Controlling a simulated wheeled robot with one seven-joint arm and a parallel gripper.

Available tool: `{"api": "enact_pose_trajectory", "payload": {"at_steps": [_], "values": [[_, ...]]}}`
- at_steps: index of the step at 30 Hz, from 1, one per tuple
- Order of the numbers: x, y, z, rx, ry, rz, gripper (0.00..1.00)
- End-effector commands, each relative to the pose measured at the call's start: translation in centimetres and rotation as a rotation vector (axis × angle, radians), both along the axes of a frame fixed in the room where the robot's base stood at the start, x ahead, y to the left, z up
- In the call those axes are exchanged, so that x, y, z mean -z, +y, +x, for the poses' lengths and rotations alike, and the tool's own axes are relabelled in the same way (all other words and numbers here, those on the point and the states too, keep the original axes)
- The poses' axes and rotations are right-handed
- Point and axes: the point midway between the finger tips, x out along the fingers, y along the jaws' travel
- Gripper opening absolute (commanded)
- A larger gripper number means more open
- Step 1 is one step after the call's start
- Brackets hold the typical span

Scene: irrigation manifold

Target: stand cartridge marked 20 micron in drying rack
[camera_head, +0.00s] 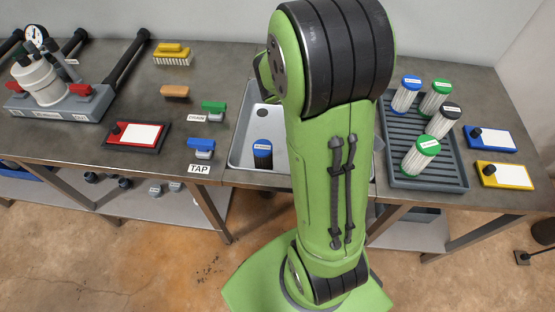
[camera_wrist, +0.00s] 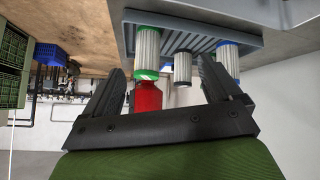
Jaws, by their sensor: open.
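Cartridges with white pleated bodies stand in the grey drying rack (camera_head: 398,172): blue-capped (camera_head: 406,97), green-capped at the back (camera_head: 436,100), black-capped (camera_head: 446,122) and green-capped at the front (camera_head: 420,156). Cap labels are too small to read, so I cannot tell which is 20 micron. My gripper (camera_wrist: 162,66) is open in the upside-down wrist view, with a green-capped cartridge (camera_wrist: 147,50) showing between its fingers. My arm hides the gripper in the head view.
The sink (camera_head: 240,150) lies left of the rack, largely behind my arm. A red object (camera_wrist: 147,98) shows between the fingers; its distance is unclear. A filter housing (camera_head: 38,80) stands far left.

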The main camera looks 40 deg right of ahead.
Motion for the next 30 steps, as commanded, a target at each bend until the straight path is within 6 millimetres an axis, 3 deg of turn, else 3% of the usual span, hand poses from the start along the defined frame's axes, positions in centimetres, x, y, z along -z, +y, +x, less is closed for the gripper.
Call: {"api": "enact_pose_trajectory", "payload": {"at_steps": [3,6,9,13,17,25,30], "values": [[-1.7,6.1,2.4,-0.407,-0.071,0.244,0.91],[-3.6,12.3,3.3,-0.846,-0.092,0.385,0.91],[-5.6,18.3,2.5,-1.301,-0.079,0.432,0.91],[-7.1,23.6,0.4,-1.735,-0.027,0.395,0.91],[-7.5,25.4,-0.7,-1.900,0.008,0.364,0.91],[-7.7,25.4,-0.7,-1.906,0.010,0.362,0.91],[-11.3,25.4,-0.7,-1.903,0.009,0.362,0.91]]}}
